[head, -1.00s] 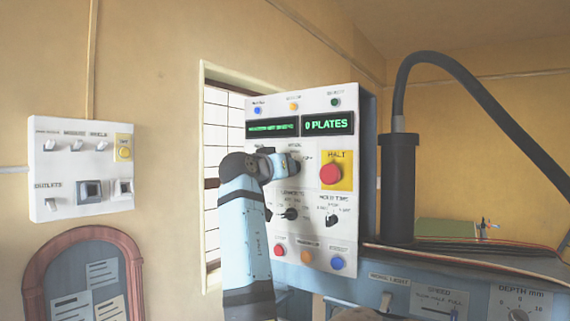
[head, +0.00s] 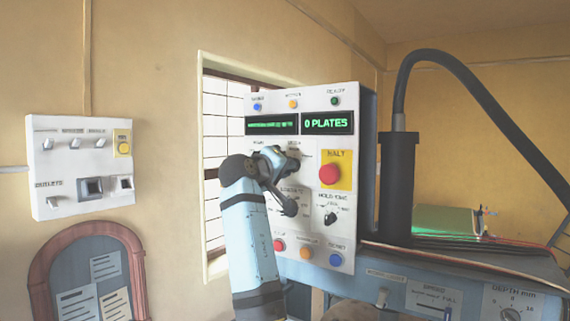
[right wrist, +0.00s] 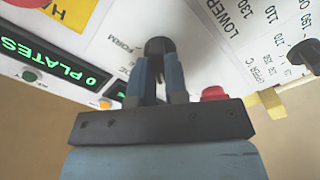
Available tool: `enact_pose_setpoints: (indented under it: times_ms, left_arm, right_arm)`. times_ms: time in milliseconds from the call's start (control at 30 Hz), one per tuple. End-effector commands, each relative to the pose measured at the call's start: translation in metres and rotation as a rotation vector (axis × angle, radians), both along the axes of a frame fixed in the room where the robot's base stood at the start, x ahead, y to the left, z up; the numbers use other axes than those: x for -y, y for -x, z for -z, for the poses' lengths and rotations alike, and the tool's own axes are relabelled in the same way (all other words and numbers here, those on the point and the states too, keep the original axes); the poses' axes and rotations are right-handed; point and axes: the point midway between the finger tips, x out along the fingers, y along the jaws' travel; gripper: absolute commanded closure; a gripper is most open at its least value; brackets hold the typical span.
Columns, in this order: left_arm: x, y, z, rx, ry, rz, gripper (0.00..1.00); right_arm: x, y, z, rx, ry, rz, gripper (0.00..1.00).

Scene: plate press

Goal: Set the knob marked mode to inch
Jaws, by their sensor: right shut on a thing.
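A dark round knob (right wrist: 155,47) on the white control panel (head: 345,245) sits between my right fingertips in the right wrist view. The word FORM is printed beside it; I take it as the mode knob. My right gripper (right wrist: 157,75) is shut on it. In the head view my right gripper (head: 290,160) is at the panel's upper middle, left of the red HALT button (head: 330,174). It covers the knob there, so its pointer and most of its labels are hidden. I cannot read the word INCH. My left gripper is not in view.
The hold time knob (head: 331,217) is at the panel's lower right, above a row of coloured buttons. Two displays (head: 328,122) are above; the right one reads 0 PLATES. A switch box (head: 80,168) hangs on the left wall. A black column (head: 398,185) stands right of the panel.

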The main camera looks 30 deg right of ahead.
Motion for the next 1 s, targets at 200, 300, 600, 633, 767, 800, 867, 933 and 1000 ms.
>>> enact_pose_setpoints:
  times_ms: [200, 300, 600, 633, 767, 800, 867, 933, 1000]
  left_arm:
    - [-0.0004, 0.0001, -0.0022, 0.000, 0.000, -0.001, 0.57]
    - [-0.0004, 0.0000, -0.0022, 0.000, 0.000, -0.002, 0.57]
    - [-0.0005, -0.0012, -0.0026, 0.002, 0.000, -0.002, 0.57]
    - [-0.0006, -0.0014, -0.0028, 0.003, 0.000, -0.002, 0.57]
    - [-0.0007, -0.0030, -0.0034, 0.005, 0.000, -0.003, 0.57]
    - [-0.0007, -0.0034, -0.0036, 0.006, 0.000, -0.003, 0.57]
    - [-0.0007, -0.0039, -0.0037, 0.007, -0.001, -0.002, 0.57]
    - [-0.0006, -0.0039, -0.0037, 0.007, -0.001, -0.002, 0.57]
    - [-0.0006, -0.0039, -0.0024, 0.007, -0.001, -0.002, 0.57]
  right_arm:
    - [0.0004, 0.0005, -0.0022, -0.025, 0.014, 0.000, 1.00]
    - [0.0004, 0.0004, -0.0019, -0.028, 0.016, 0.000, 1.00]
    - [0.0003, 0.0003, -0.0019, -0.028, 0.016, 0.001, 0.79]
    - [0.0003, 0.0003, -0.0019, -0.027, 0.015, 0.000, 0.72]
    - [0.0003, 0.0003, -0.0013, -0.028, 0.014, 0.000, 0.61]
    - [0.0002, 0.0002, -0.0012, -0.028, 0.014, 0.000, 0.61]
    - [0.0002, 0.0001, -0.0010, -0.028, 0.014, 0.000, 0.61]
    - [-0.0001, 0.0001, -0.0007, -0.028, 0.014, 0.000, 0.61]
    - [-0.0021, 0.0008, -0.0001, -0.028, 0.013, 0.000, 0.61]
